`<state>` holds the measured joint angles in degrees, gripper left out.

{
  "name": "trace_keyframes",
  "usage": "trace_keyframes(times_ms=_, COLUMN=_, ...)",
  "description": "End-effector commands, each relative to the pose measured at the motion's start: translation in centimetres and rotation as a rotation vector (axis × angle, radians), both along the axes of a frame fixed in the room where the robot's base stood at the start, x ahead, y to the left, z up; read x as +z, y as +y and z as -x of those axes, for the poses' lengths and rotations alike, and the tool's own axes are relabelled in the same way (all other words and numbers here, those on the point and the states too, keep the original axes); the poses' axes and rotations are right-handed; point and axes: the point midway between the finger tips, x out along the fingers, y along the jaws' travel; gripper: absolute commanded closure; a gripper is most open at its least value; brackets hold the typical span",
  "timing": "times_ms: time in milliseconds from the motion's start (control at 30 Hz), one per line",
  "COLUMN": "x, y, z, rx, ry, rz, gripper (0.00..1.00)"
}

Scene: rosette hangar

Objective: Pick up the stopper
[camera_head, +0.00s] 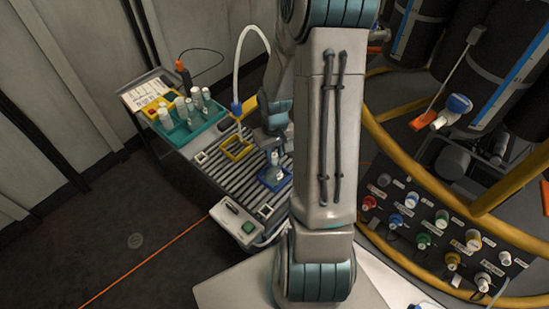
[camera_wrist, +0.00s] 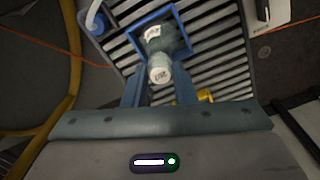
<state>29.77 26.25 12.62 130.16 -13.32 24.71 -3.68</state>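The stopper (camera_wrist: 159,75) is a pale, round cap with small dark marks, on top of a clear bottle (camera_wrist: 165,42) in the wrist view. The bottle stands in a blue square holder (camera_wrist: 139,22). My gripper (camera_wrist: 160,88) is open, with one blue-grey finger on each side of the stopper and a visible gap on both sides. In the head view my gripper (camera_head: 275,146) is just above the bottle (camera_head: 275,168) and the blue holder (camera_head: 268,184). The stopper is hard to make out there.
The holder sits on a slatted grey bench (camera_head: 215,162). A yellow square frame (camera_head: 236,149) with a pale curved tube (camera_head: 238,60) stands behind it. A teal tray (camera_head: 180,139) of white-capped bottles is at the back left. A control box (camera_head: 236,222) is in front.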

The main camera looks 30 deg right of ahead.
Motion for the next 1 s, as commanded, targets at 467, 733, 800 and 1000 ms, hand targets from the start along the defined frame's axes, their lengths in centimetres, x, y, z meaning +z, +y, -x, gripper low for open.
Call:
trace_keyframes(times_ms=467, x=0.5, y=0.0, z=0.0, rx=0.000, ry=-0.001, rz=0.001, gripper=0.88)
trace_keyframes(times_ms=733, x=3.8, y=-0.1, z=-0.1, rx=-0.001, ry=-0.004, rz=0.003, gripper=0.88)
trace_keyframes(times_ms=800, x=4.7, y=-0.4, z=0.7, rx=-0.004, ry=-0.002, rz=0.002, gripper=0.88)
trace_keyframes(times_ms=1000, x=7.2, y=-1.7, z=4.8, rx=-0.006, ry=-0.003, rz=0.003, gripper=0.88)
